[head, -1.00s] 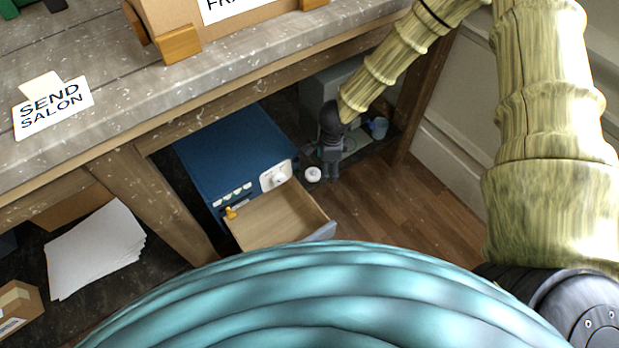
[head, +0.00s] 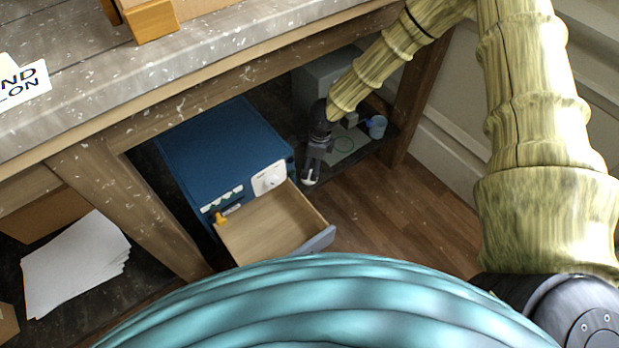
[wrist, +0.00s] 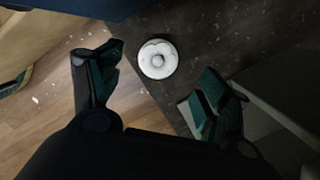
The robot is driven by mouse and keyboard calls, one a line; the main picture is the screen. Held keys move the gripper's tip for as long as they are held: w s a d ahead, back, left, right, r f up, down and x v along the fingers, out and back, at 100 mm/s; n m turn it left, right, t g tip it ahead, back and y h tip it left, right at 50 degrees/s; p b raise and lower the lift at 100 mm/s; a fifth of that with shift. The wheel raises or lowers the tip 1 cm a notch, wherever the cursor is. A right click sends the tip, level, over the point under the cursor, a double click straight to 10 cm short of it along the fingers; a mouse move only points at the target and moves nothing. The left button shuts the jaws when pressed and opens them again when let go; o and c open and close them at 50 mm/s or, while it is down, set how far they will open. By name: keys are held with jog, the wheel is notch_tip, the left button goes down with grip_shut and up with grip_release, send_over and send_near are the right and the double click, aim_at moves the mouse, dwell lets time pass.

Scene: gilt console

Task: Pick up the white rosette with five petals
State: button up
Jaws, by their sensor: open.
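The white rosette (wrist: 158,59) is a small round white piece with a raised centre, lying on a dark speckled surface in the wrist view. Its petals are too small to count. My gripper (wrist: 160,84) is open and empty, with one dark finger to the left of the rosette and one to the right, both a little nearer the camera's bottom edge. In the head view my gripper (head: 311,174) points down beside the blue cabinet and hides most of the rosette; only a white sliver shows at its tip.
A blue cabinet (head: 220,150) with an open wooden drawer (head: 270,225) stands left of my gripper. A white plate (head: 268,178) is on its front. A grey box (head: 325,80) and a blue cup (head: 377,126) are behind. The table's edge and beam run above. Wood floor lies clear at right.

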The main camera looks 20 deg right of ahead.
aim_at(310, 175)
jog(key=shift+a+f+b, duration=0.15)
jog(key=shift+f+b, duration=0.5)
jog(key=shift+f, duration=0.75)
jog(key=shift+a+f+b, duration=0.15)
jog(key=shift+f+b, duration=0.5)
jog(key=shift+f, duration=0.7)
jog(key=c, duration=1.1)
